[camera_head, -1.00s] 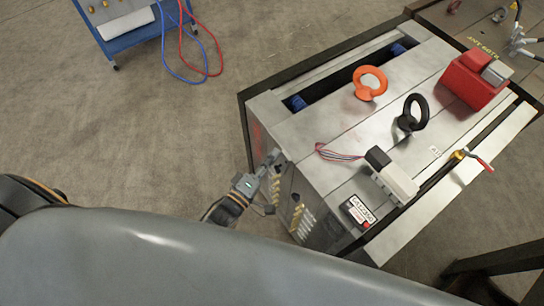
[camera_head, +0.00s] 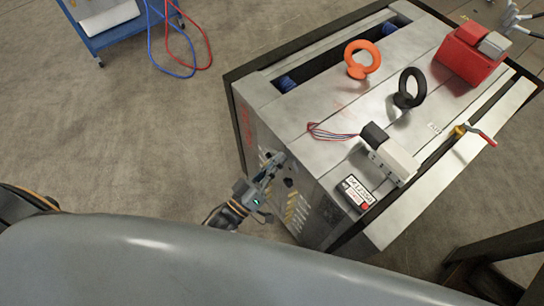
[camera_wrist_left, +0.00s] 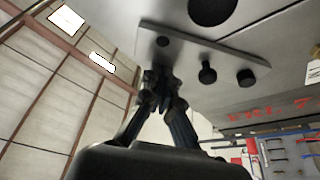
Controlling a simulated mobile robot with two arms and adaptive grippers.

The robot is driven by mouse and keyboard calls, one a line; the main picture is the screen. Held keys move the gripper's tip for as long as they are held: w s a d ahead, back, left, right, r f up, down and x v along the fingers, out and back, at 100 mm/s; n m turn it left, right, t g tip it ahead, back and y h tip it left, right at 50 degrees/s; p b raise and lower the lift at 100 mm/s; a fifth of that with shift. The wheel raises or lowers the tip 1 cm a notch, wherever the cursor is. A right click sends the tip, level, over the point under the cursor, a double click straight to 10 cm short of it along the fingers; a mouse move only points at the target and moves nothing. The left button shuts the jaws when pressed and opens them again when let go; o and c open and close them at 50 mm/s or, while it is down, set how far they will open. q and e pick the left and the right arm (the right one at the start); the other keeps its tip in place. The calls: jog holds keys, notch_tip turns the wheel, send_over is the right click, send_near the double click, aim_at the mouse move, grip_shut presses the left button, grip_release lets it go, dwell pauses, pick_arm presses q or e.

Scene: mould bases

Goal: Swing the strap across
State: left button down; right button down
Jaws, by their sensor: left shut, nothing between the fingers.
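The mould base (camera_head: 330,110) is a large grey steel block. In the left wrist view a flat grey metal strap (camera_wrist_left: 195,52) lies along its side face, with a small hole near its left end. My left gripper (camera_head: 272,168) is shut and empty beside the block's near left side face. In the wrist view its closed fingertips (camera_wrist_left: 160,78) are close to the strap's left end; I cannot tell whether they touch. In the head view the gripper hides much of the strap. My right gripper is not in view.
Dark round studs (camera_wrist_left: 207,74) stick out near the strap. On top of the block are an orange eyebolt (camera_head: 362,60), a black eyebolt (camera_head: 409,88), a red block (camera_head: 470,58) and a white-grey connector (camera_head: 390,158).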

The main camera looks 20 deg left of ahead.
pick_arm(q)
jog(key=f+m+b, duration=0.1)
jog(key=s+d+f+m+h+b, duration=0.1)
jog(key=m, duration=0.1)
jog(key=m+h+b, duration=0.1)
jog(key=m, duration=0.1)
jog(key=shift+s+d+f+g, duration=0.15)
jog(key=shift+d+f+g, duration=0.15)
jog(key=shift+f, duration=0.1)
jog(key=shift+d+f+m+h, duration=0.1)
jog(key=shift+f+m+h, duration=0.15)
jog(key=shift+m, duration=0.25)
jog(key=shift+s+d+f+b, duration=0.15)
jog(key=shift+f+b, duration=0.1)
jog(key=shift+b, duration=0.15)
jog(key=shift+s, duration=0.1)
send_near(289, 168)
jog(key=v, duration=0.4)
jog(key=shift+s+f, duration=0.3)
jog(key=shift+f, duration=0.1)
